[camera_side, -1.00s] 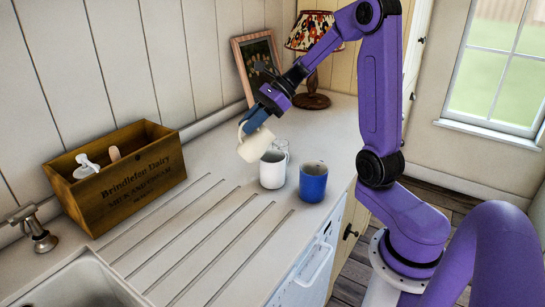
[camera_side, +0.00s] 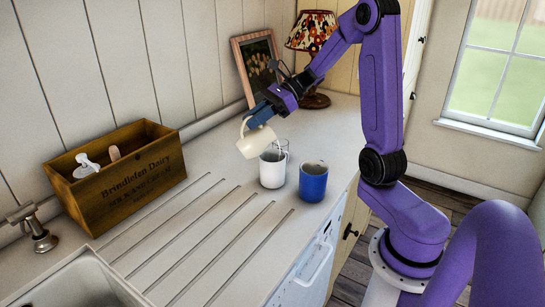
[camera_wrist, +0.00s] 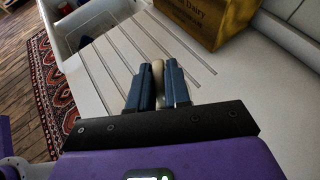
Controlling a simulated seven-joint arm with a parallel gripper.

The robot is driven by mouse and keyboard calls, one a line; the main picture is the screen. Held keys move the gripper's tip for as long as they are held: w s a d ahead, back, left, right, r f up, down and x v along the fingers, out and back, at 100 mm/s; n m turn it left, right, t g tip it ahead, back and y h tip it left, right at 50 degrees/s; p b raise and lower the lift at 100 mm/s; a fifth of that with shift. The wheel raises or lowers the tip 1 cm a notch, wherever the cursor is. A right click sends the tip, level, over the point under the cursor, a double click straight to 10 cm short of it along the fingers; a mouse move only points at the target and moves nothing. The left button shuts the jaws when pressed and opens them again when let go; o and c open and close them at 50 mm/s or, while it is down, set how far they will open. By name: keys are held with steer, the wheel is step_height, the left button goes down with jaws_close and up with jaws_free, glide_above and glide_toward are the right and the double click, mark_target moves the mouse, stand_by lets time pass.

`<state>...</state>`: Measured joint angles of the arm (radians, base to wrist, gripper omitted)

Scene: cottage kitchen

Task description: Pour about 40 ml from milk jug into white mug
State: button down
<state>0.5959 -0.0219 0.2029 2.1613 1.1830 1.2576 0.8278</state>
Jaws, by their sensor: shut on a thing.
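The cream milk jug (camera_side: 256,143) is tilted in my gripper (camera_side: 258,117), its mouth end low and toward the right. It is above and just left of the white mug (camera_side: 272,172), which stands upright on the counter. In the wrist view my gripper (camera_wrist: 158,85) is shut on a pale part of the jug (camera_wrist: 158,70). The jug's lip is close to the mug's rim; whether they touch and whether milk is flowing I cannot tell. The mug's contents are not clear.
A blue mug (camera_side: 313,182) stands right of the white mug. A clear glass (camera_side: 281,146) is close behind it. A wooden crate (camera_side: 135,190) stands at left, a framed picture (camera_side: 256,62) and a lamp (camera_side: 313,38) at the back. The ridged counter (camera_side: 190,235) in front is clear.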

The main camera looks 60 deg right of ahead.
mark_target(240, 140)
steer(key=shift+w+a+r, duration=0.1)
steer(key=shift+w+a, duration=0.1)
steer(key=shift+w, duration=0.05)
steer(key=shift+w+a, duration=0.5)
steer(key=shift+a, duration=0.05)
steer(key=shift+a+y, duration=0.1)
steer(key=shift+y, duration=0.2)
stand_by(0.4)
steer(key=shift+d+f+t+y+p, duration=0.2)
steer(key=shift+f+t+y+p, duration=0.15)
steer(key=shift+p, duration=0.25)
stand_by(0.4)
steer(key=shift+r, duration=0.1)
steer(key=shift+w+a+g+h, duration=0.2)
steer(key=shift+a+g+h, duration=0.15)
steer(key=shift+a+h, duration=0.25)
steer(key=shift+w+a+g+h, duration=0.2)
steer(key=shift+a+g+h, duration=0.1)
steer(key=shift+a+h, duration=0.3)
steer(key=shift+w+h, duration=0.1)
steer(key=shift+h, duration=0.45)
